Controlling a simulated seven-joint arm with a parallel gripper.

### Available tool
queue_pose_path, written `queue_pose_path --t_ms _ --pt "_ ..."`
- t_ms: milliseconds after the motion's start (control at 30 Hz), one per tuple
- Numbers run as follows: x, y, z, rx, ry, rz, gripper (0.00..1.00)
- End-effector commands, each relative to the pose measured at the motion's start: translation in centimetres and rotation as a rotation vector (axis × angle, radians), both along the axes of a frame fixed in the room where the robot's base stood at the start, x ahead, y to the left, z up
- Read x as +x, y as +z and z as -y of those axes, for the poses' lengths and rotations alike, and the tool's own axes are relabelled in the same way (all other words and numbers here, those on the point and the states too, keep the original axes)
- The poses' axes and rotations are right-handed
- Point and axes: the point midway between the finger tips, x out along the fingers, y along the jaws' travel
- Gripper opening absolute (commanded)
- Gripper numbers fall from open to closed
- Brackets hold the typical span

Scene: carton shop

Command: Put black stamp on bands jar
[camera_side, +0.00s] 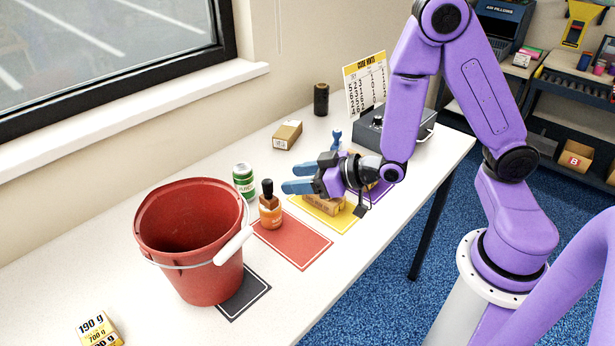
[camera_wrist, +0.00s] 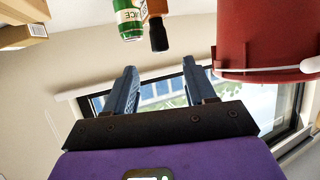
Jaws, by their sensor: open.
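An orange-brown jar (camera_side: 270,216), which looks like the bands jar, stands upright on the red mat's back corner. A black knobbed piece (camera_side: 267,188), apparently the black stamp, sits upright on top of it. In the wrist view the black piece (camera_wrist: 158,38) hangs upside down in the picture, beyond and between my fingers. My gripper (camera_side: 290,179) is open and empty, its blue fingers pointing left. It is to the right of the jar and apart from it. Its fingers also show in the wrist view (camera_wrist: 159,68).
A red bucket (camera_side: 190,250) stands left, over a black mat (camera_side: 246,293). A carton (camera_side: 325,204) lies on the yellow mat (camera_side: 340,221) under my gripper. A blue stamp (camera_side: 337,137) stands behind it. The red mat (camera_side: 297,245) is mostly bare.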

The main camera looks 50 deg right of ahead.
Motion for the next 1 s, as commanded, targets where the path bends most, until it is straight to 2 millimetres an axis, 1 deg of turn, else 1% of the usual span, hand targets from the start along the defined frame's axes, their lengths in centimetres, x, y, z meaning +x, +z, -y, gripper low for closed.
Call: queue_pose_path --t_ms 200,500,567,667,767,900,1000 --pt "-1.1 0.5 0.5 0.000 0.000 0.001 0.55" --pt "-1.6 0.7 0.6 0.000 0.001 0.000 0.55" --pt "-1.7 0.7 0.4 -0.001 0.005 -0.005 0.55" --pt "-2.1 0.7 -0.3 -0.007 0.030 -0.040 0.55" --pt "-3.2 0.7 -1.7 -0.026 0.081 -0.113 0.55" --pt "-6.0 0.8 -3.7 -0.081 0.183 -0.253 0.55" --pt "-8.4 1.0 -4.7 -0.137 0.258 -0.350 0.55"
